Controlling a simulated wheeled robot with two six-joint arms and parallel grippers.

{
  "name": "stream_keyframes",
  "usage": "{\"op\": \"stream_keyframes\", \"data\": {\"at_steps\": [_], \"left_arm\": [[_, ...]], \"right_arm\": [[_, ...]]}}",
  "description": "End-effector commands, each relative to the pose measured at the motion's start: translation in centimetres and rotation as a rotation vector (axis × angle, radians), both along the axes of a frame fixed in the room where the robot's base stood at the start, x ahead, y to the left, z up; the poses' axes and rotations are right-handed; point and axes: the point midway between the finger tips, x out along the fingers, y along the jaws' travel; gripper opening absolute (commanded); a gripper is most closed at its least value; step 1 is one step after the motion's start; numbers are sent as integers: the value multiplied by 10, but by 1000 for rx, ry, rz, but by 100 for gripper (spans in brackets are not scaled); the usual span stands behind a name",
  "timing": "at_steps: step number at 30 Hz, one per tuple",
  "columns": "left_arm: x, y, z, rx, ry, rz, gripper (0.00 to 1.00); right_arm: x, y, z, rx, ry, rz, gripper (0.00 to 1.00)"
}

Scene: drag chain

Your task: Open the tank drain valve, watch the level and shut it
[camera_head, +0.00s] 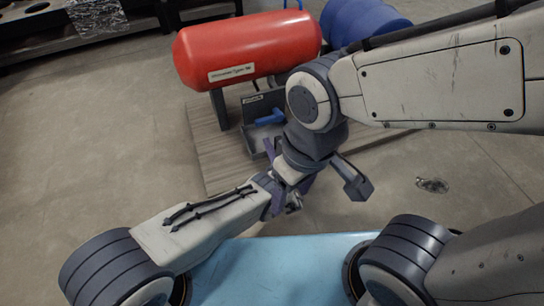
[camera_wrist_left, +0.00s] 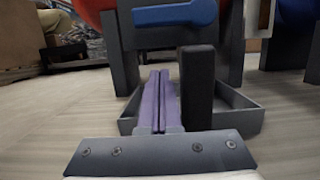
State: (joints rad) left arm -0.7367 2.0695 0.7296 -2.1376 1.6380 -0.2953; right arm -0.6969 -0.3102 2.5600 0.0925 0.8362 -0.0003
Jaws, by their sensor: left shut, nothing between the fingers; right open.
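The red tank (camera_head: 248,48) stands on legs at the top of the head view. Its drain valve has a blue lever handle (camera_head: 270,117), above a grey tray (camera_head: 258,140). In the left wrist view, the blue handle (camera_wrist_left: 175,14) lies horizontally, with the tray (camera_wrist_left: 240,112) lower down. My left gripper (camera_head: 270,150) is shut and empty, near the tray and apart from the handle. Its purple fingers also show together in the left wrist view (camera_wrist_left: 160,100). My right gripper (camera_head: 287,200) is open, lower down and partly hidden among the arms. No level reading is legible.
The tank stands on a wood-patterned mat (camera_head: 222,165). A blue drum (camera_head: 362,22) is behind at right. A dark upright block (camera_wrist_left: 197,88) stands right of my left fingers; I cannot tell what it is. Concrete floor is clear at left.

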Motion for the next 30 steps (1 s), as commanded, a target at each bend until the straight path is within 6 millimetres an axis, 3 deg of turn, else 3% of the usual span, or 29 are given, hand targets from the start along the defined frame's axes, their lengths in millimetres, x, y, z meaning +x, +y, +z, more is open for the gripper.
{"op": "stream_keyframes", "data": {"at_steps": [4,6,13,30], "left_arm": [[29,10,8,0,-1,3,0],[26,8,24,2,1,0,0],[25,9,42,1,1,0,0],[25,8,47,6,3,-1,0]], "right_arm": [[0,0,-10,-1,1,0,67],[0,0,0,-1,1,0,67],[0,0,4,0,0,0,67],[0,0,4,0,0,0,67]]}}
